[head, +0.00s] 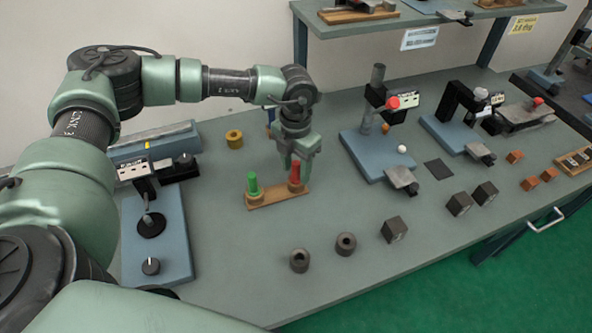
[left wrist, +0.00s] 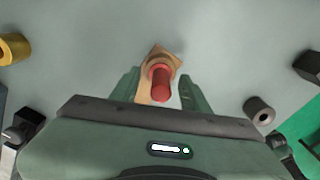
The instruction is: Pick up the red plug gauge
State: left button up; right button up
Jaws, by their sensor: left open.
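The red plug gauge (head: 295,173) stands upright at the right end of a small wooden stand (head: 272,199). A green plug gauge (head: 253,184) stands at the stand's left end. My left gripper (head: 298,172) is open over the red gauge. In the left wrist view the red gauge (left wrist: 160,84) shows between the two open fingers of my left gripper (left wrist: 160,82), with a gap on either side. The green gauge is hidden in that view. My right gripper is in neither view.
A yellow ring (head: 234,139) lies behind the stand. Two dark bored cylinders (head: 346,244) and several dark blocks (head: 394,229) stand in front and to the right. A blue-based fixture (head: 375,155) is at right; another blue base (head: 170,240) is at left.

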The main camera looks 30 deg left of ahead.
pick_arm(q)
jog(key=shift+f, duration=0.15)
grip_shut()
